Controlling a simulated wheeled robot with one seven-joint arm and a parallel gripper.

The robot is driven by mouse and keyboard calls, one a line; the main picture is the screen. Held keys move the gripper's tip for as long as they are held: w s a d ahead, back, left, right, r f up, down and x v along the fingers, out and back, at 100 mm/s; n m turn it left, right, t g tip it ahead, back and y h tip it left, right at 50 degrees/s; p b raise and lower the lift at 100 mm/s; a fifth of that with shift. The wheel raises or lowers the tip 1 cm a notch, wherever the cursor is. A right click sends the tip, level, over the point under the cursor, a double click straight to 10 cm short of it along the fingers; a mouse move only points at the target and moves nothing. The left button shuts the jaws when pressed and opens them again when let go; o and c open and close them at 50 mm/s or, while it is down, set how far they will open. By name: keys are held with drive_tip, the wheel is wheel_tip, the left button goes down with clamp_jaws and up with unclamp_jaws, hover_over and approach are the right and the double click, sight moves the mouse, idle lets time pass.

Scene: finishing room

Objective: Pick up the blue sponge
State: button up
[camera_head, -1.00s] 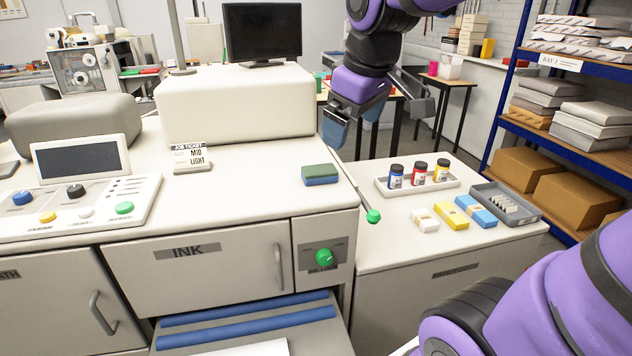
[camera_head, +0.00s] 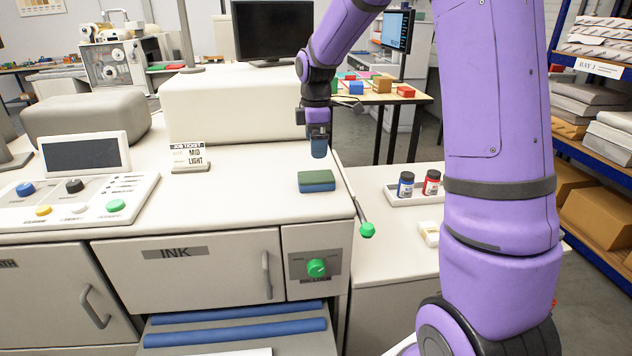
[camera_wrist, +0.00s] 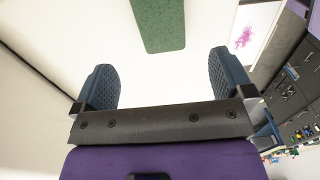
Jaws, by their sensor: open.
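The blue sponge (camera_head: 317,182) has a green top layer and lies flat on the white top of the machine, near its right front edge. In the wrist view its green top (camera_wrist: 158,22) shows at the upper middle, cut off by the frame edge. My gripper (camera_head: 319,150) is above and just behind the sponge in the head view, pointing down and apart from it. In the wrist view my gripper (camera_wrist: 164,82) has its two blue pads spread wide with nothing between them, and the sponge lies beyond the fingertips.
A green-knobbed lever (camera_head: 367,230) stands at the machine's right edge. A job ticket sign (camera_head: 188,158) and a raised white housing (camera_head: 240,105) stand left and behind. A tray (camera_head: 400,199) with ink bottles is on the right counter. The machine top left of the sponge is clear.

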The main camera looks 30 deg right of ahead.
sight(316, 176)
wheel_tip(316, 176, down, 10)
drive_tip(key=shift+f, duration=0.2)
idle(0.4)
drive_tip(key=shift+s, duration=0.1)
drive_tip(key=c, duration=1)
